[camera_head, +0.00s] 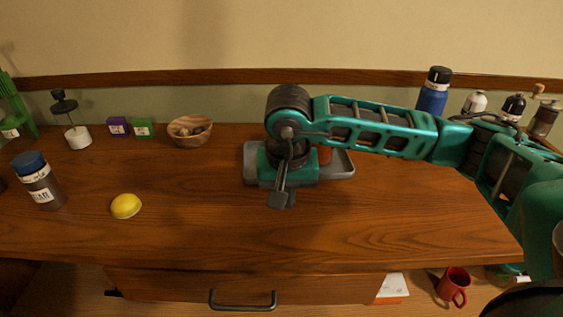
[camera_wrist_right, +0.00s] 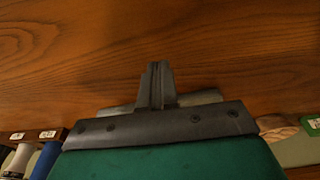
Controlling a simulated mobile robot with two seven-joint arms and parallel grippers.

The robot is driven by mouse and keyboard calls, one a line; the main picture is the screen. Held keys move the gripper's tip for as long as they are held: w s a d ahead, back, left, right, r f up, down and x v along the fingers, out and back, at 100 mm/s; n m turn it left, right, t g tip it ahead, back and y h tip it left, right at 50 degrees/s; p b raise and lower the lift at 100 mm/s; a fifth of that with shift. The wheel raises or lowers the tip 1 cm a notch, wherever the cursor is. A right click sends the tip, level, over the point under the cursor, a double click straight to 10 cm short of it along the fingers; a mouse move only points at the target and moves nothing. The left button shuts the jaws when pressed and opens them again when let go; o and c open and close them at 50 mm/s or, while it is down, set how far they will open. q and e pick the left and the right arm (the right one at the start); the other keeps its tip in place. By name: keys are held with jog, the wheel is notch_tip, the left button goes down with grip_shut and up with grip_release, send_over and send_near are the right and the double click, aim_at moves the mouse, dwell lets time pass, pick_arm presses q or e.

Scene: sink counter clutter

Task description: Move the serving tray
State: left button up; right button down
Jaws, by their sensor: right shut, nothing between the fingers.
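The grey serving tray (camera_head: 342,169) lies on the wooden counter near its back middle. My right forearm and wrist cover much of it, and an orange-brown item (camera_head: 324,154) shows partly behind my wrist, seemingly on the tray. My right gripper (camera_head: 282,198) is at the tray's front side, pointing toward the front of the counter. In the right wrist view its fingers (camera_wrist_right: 158,85) are together with nothing between them, over bare wood. A grey edge, likely the tray (camera_wrist_right: 205,97), shows behind them. I cannot tell whether gripper and tray touch. My left gripper is out of view.
A wooden bowl (camera_head: 190,130) and purple (camera_head: 118,127) and green boxes (camera_head: 143,128) stand left of the tray. A yellow lemon half (camera_head: 126,206) and blue-capped jar (camera_head: 40,182) are farther left. A blue bottle (camera_head: 432,95) stands back right. The front middle counter is clear.

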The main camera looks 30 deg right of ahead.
jog(key=w+d, duration=0.1)
jog(key=w, duration=0.2)
jog(key=w+d, duration=0.2)
jog(key=w+d+p, duration=0.1)
jog(key=w+d, duration=0.1)
jog(key=w, duration=0.1)
jog(key=shift+w+d+f, duration=0.1)
jog(key=shift+w+f, duration=0.25)
jog(key=shift+f, duration=0.05)
jog(key=shift+f+b, duration=0.35)
jog(key=shift+b, duration=0.05)
jog(key=shift+s+f, duration=0.1)
